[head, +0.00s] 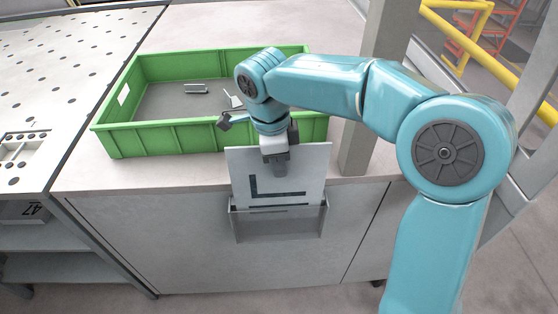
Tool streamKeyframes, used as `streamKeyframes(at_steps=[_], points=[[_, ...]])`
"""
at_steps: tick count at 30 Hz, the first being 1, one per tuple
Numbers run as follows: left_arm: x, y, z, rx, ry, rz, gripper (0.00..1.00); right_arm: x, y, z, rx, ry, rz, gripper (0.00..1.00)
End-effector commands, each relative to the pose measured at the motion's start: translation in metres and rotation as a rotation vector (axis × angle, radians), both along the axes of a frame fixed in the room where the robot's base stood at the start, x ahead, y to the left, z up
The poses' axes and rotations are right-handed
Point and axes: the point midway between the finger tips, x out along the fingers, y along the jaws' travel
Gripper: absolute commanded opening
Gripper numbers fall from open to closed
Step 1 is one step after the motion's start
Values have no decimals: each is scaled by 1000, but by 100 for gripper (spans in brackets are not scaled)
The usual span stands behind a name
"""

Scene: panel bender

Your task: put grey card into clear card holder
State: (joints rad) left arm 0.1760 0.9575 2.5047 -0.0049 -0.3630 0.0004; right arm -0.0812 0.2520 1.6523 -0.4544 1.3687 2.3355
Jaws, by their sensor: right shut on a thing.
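The grey card (306,171) is a flat light sheet with a dark L-shaped mark, held upright at the cabinet front. My right gripper (278,170) is shut on the upper middle of the card and covers part of it. The clear card holder (280,225) is a see-through pocket on the cabinet front below the worktop edge. The card's lower edge is at the holder's mouth and overlaps it in the picture; how deep it sits inside is hard to tell. My left gripper is not in view.
A green crate (165,140) stands on the worktop behind my right gripper, with a few small grey metal parts (196,89) inside. A grey post (372,100) rises at its right. A perforated table (60,60) is at left, with yellow railing (465,42) at upper right.

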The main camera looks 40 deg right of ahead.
Motion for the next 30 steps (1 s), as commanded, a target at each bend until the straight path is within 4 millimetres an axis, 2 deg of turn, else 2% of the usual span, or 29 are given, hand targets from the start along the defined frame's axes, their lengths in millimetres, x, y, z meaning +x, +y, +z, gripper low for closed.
streamKeyframes(at_steps=[30], points=[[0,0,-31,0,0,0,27,0,0,-37,-1,-1,0,0]])
